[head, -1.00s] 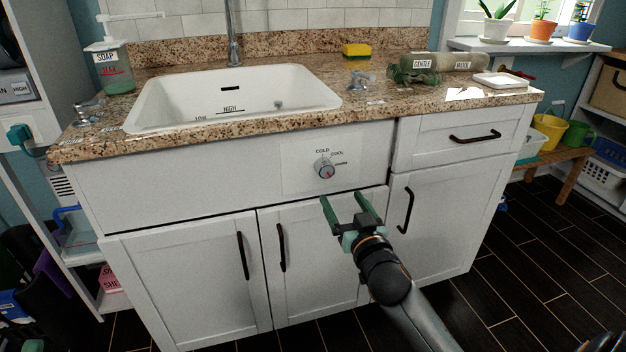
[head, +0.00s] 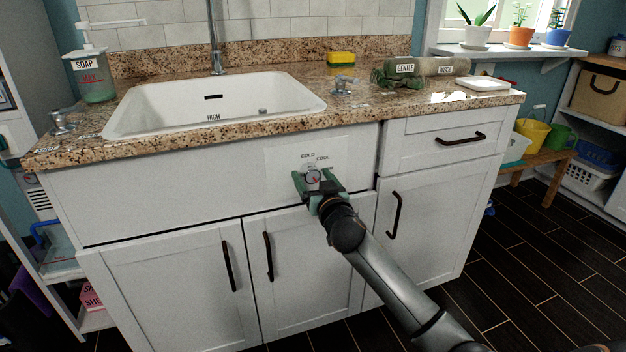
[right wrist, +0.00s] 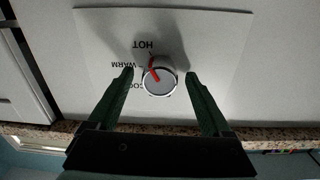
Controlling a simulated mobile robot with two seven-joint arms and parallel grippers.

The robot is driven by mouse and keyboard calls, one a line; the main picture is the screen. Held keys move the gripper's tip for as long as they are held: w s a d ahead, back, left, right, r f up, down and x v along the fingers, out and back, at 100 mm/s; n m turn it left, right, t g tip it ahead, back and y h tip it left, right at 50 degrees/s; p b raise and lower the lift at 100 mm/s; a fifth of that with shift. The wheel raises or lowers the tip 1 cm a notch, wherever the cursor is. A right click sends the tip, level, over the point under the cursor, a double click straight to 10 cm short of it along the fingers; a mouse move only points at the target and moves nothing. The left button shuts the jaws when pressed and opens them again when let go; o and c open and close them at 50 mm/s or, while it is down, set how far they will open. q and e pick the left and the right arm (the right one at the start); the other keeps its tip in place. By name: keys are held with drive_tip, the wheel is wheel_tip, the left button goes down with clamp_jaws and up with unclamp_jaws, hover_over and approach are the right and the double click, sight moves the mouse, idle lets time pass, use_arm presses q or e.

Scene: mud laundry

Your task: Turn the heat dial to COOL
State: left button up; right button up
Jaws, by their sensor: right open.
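The heat dial (head: 312,175) is a small round silver knob on the white panel below the sink, with COLD and COOL readable above it in the head view. In the right wrist view the dial (right wrist: 161,84) appears upside down, with HOT, WARM and a partly covered COOL beside it. Its red pointer slants up-left there, between HOT and WARM. My right gripper (head: 313,183) is open at the panel. Its green fingers (right wrist: 160,78) stand on either side of the dial, with a gap on both sides. My left gripper is not in view.
The granite counter (head: 230,137) overhangs above the panel, with the white sink (head: 150,110) set in it. A drawer (head: 440,140) is to the right, and cabinet doors with dark handles (head: 267,256) are below.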

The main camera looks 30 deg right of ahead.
drive_tip(key=shift+c, duration=0.2)
clamp_jaws()
idle(0.6)
